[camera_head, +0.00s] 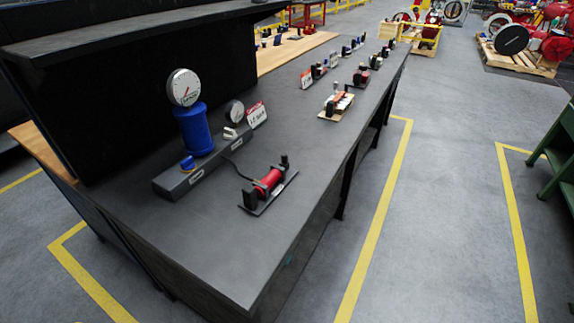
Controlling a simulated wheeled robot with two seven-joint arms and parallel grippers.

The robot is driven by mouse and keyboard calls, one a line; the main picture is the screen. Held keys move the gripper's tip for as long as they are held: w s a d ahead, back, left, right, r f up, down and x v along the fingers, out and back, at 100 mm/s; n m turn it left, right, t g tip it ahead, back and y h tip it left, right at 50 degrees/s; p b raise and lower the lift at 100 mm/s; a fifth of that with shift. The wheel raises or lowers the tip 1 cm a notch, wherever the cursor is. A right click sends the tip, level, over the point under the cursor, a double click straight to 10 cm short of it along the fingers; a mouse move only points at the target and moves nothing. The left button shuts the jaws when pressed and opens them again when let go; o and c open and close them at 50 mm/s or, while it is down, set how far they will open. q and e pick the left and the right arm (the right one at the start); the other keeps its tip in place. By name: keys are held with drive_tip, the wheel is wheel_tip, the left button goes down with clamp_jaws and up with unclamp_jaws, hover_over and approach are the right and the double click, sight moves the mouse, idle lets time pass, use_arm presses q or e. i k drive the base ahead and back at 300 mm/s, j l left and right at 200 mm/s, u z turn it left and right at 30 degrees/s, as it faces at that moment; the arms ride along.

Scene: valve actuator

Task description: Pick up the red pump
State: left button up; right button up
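The red pump (268,183) is a small red cylinder between black end pieces, mounted on a flat black base plate. It sits on the dark workbench (225,255), near the bench's right edge. A thin dark hose runs from it toward a grey block (178,182) with a blue cylinder (193,130) and a round gauge (184,87) on top. Neither of my grippers shows in the head view, so their states are hidden.
A wooden board with parts (337,105) lies farther back. A dark shelf (130,33) overhangs the bench's left side. Grey floor (455,200) right of the bench is clear.

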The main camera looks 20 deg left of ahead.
sight(270, 179)
drive_tip(key=i+l+u, duration=0.2)
drive_tip(key=u, duration=0.2)
drive_tip(key=i+l+u, duration=0.5)
drive_tip(key=u, duration=0.3)
drive_tip(key=i+l+u, duration=0.1)
drive_tip(key=l+u, duration=1.15)
drive_tip(key=l, duration=0.15)
drive_tip(key=l+u, duration=0.4)
